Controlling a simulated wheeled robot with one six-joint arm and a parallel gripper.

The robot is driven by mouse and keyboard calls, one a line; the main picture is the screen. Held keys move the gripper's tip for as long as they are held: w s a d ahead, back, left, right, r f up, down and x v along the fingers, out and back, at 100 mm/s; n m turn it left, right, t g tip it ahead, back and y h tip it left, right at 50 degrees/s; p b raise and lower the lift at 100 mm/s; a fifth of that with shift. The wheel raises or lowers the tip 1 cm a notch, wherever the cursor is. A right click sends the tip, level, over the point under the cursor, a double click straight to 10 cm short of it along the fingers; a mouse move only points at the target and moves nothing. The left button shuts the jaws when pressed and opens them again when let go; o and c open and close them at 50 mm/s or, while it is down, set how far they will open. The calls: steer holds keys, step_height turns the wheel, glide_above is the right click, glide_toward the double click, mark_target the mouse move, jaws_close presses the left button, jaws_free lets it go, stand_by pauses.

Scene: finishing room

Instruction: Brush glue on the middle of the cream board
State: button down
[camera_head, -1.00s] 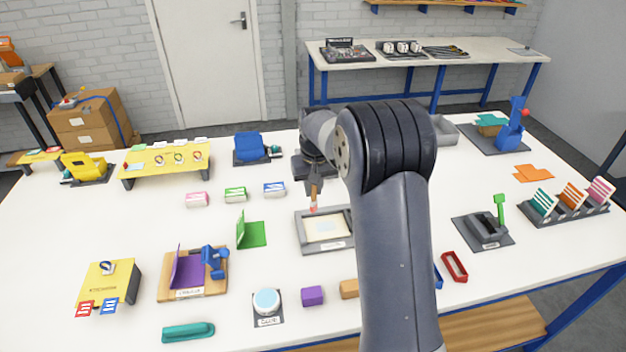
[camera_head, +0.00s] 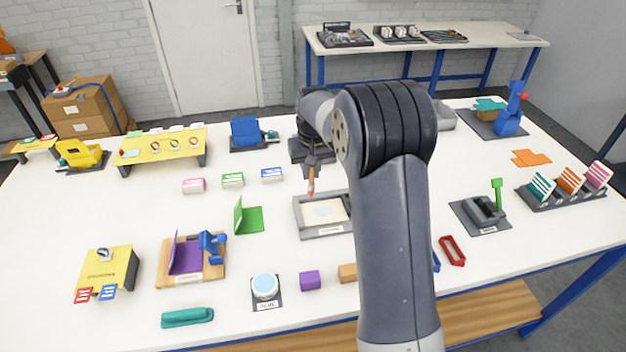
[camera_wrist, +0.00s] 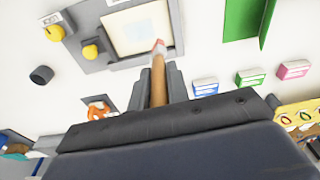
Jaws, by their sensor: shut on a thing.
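The cream board (camera_head: 312,218) lies flat in a grey tray frame (camera_head: 298,222) near the table's middle, with a faint paler patch in its centre. In the wrist view the board (camera_wrist: 118,28) shows beyond the brush tip. My gripper (camera_head: 311,172) is shut on the wooden handle of a brush (camera_head: 311,184), which points down with a reddish tip. The brush (camera_wrist: 158,80) also shows between the fingers in the wrist view. Its tip appears above the frame's far edge, apart from the board. The glue pot (camera_head: 265,284), with a pale blue top, stands on a labelled dark base at the front.
A green folded holder (camera_head: 249,220) stands left of the frame. Pink, green and blue small boxes (camera_head: 233,181) lie behind it. Purple and orange blocks (camera_head: 310,281) sit in front. A grey device with a green lever (camera_head: 482,213) stands right. My arm hides part of the table.

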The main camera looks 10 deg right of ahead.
steer(key=shift+f+b, duration=0.35)
steer(key=shift+b, duration=0.8)
steer(key=shift+r+b, duration=0.15)
steer(key=shift+b, duration=0.8)
